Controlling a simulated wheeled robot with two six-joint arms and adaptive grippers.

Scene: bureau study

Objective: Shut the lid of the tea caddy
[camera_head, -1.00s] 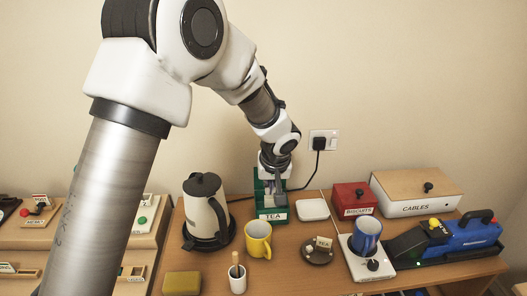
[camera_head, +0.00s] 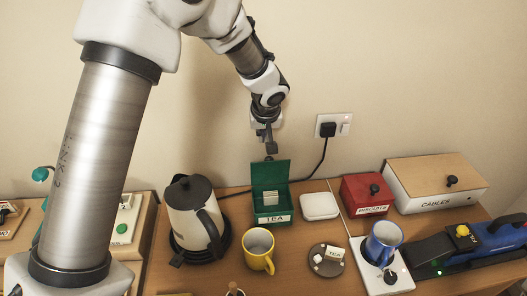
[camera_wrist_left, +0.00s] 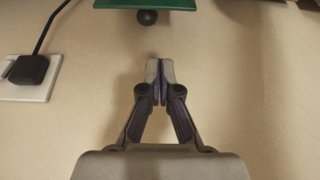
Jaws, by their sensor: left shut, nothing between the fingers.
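The tea caddy is a green box with a TEA label (camera_head: 272,218) on its front, standing at the back of the desk. Its lid (camera_head: 270,174) is open and stands up at the rear; pale tea packets show inside the box. In the left wrist view the lid's green edge (camera_wrist_left: 145,4) and its round black knob (camera_wrist_left: 147,17) show at the top. My left gripper (camera_head: 271,151) is shut and empty, just above the raised lid near the wall. Its closed fingertips (camera_wrist_left: 160,68) are apart from the knob. My right gripper is not in view.
A kettle (camera_head: 189,213) and yellow mug (camera_head: 258,249) stand left and in front of the caddy. A white flat box (camera_head: 320,206), red biscuits box (camera_head: 365,195) and cables box (camera_head: 431,183) are to its right. A plug and cable (camera_head: 328,129) run along the wall behind.

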